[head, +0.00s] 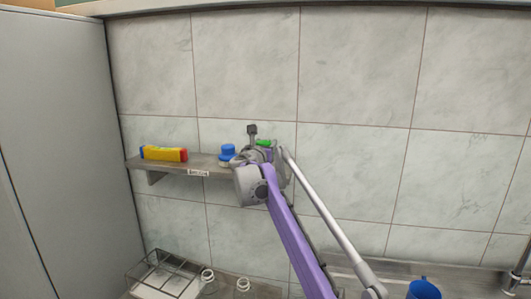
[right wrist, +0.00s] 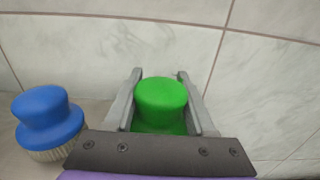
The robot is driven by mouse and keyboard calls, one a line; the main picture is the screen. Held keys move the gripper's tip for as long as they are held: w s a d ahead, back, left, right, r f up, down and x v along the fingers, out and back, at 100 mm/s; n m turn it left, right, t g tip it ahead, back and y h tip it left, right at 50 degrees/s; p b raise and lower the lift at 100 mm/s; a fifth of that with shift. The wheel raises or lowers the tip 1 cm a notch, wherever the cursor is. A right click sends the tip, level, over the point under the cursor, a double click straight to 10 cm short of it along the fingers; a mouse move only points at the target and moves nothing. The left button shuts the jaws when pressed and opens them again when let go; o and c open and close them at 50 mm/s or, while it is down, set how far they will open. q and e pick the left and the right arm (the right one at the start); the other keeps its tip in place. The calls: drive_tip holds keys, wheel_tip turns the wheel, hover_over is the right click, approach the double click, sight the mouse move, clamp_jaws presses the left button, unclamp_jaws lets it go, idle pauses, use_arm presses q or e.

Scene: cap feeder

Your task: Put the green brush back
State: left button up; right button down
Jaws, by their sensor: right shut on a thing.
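The green brush (right wrist: 160,100) has a rounded green knob top and sits between the two grey fingers of my right gripper (right wrist: 160,77), which is shut on it. In the head view a bit of the green brush (head: 264,143) shows past my right gripper (head: 266,148), at the right end of the wall shelf (head: 205,163). My gripper hides most of it there, and its lower part is hidden in the wrist view. I cannot tell whether it touches the shelf. My left gripper is not in view.
A blue brush (head: 228,151) stands on the shelf just left of my right gripper; it also shows in the wrist view (right wrist: 45,112). A yellow, red and blue box (head: 164,153) lies further left. A wire rack (head: 160,272) and a blue cup (head: 423,289) are below. The tiled wall is close behind.

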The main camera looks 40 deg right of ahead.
drive_tip(key=shift+f, duration=0.85)
drive_tip(key=shift+s+f, duration=0.1)
drive_tip(key=shift+f, duration=0.05)
drive_tip(key=shift+s, duration=0.1)
drive_tip(key=c, duration=0.7)
unclamp_jaws()
drive_tip(key=shift+f, duration=0.1)
drive_tip(key=o, duration=0.5)
drive_tip(key=shift+c, duration=0.2)
